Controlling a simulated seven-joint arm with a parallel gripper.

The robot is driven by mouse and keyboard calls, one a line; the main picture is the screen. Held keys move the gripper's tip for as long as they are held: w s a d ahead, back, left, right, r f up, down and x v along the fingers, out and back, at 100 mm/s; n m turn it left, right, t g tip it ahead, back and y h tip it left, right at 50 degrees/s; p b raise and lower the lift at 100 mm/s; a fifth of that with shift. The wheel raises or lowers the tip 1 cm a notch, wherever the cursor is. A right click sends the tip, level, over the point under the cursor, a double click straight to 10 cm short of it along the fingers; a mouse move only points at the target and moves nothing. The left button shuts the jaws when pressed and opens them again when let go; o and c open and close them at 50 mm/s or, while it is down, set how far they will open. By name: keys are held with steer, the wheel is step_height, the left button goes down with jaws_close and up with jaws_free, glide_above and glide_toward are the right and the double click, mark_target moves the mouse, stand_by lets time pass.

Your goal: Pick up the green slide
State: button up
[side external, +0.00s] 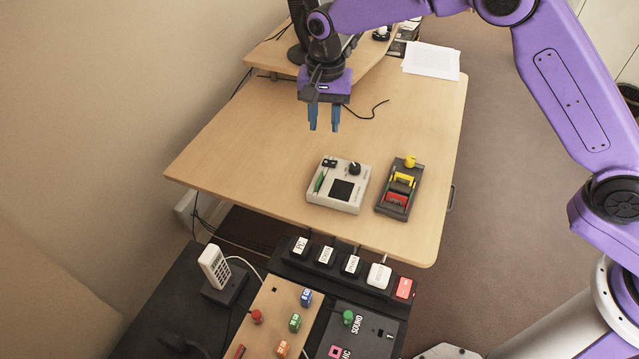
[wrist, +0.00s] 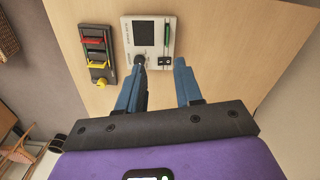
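The green slide (side external: 319,182) is a thin green piece on the left part of a white box with a dark screen and a black knob (side external: 338,184). The box lies on the wooden desk. In the wrist view the green slide (wrist: 167,37) is at the box's right edge, beyond my fingertips. My gripper (side external: 324,128) hangs above the desk, behind and above the box, pointing down. Its two blue fingers are apart with nothing between them, as the wrist view also shows (wrist: 160,66).
A dark grey box with red and yellow parts (side external: 399,187) lies just right of the white box. Papers (side external: 431,60) lie at the desk's far right. A black cable (side external: 368,112) lies behind my gripper. In front are a row of labelled keys (side external: 325,257) and a wooden panel.

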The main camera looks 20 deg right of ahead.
step_height(320, 180, down, 3)
steer(key=w+m, duration=0.2)
steer(key=w, duration=0.1)
glide_above(319, 179)
step_height(319, 179, down, 12)
steer(key=shift+w+f, duration=0.1)
steer(key=shift+f, duration=2.6)
jaws_close()
